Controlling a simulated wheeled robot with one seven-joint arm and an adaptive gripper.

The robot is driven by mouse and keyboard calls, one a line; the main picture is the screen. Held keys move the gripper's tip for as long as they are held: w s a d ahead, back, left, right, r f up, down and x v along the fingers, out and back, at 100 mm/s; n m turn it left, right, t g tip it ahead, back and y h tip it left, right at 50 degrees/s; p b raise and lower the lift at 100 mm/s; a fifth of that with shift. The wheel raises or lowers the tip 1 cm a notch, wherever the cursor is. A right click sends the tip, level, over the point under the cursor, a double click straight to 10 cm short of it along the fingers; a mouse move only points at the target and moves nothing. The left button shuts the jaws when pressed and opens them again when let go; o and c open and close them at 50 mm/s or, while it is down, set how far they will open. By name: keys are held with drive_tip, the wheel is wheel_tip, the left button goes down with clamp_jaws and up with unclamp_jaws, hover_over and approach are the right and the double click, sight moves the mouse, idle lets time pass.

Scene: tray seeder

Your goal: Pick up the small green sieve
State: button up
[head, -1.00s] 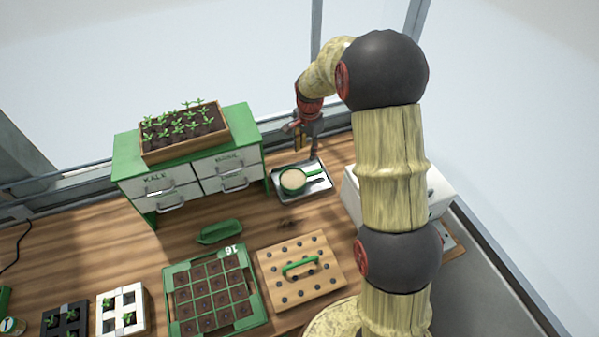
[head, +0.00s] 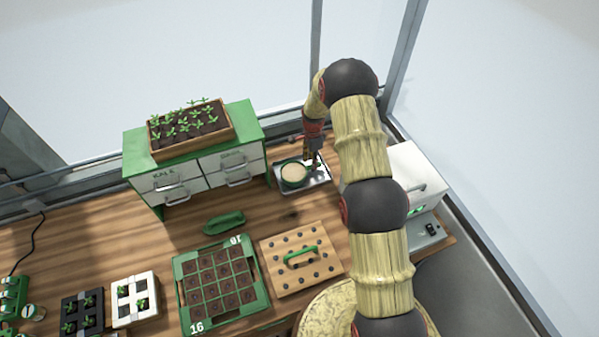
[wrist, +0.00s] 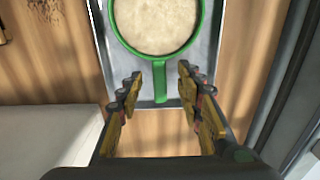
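The small green sieve (head: 293,174) lies on a metal tray (head: 287,189) at the back of the bench, right of the drawer cabinet. In the wrist view its green rim and pale mesh or contents (wrist: 157,22) fill the top, and its green handle (wrist: 159,82) points down toward me. My gripper (wrist: 159,77) is open, with one finger on each side of the handle and a gap on both sides. In the head view my gripper (head: 313,168) is over the handle end and partly hides it.
A green-topped drawer cabinet (head: 236,162) with a seedling box stands left of the tray. A white machine (head: 425,190) stands to the right. In front are a green scoop (head: 224,222), a wooden dibber board (head: 279,263) and a green-framed seed tray (head: 181,290).

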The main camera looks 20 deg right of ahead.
sight(301, 171)
drive_tip(key=shift+d+f, duration=0.15)
drive_tip(key=shift+f, duration=1.6)
drive_tip(key=shift+c, duration=0.8)
drive_tip(key=c, duration=0.7)
clamp_jaws()
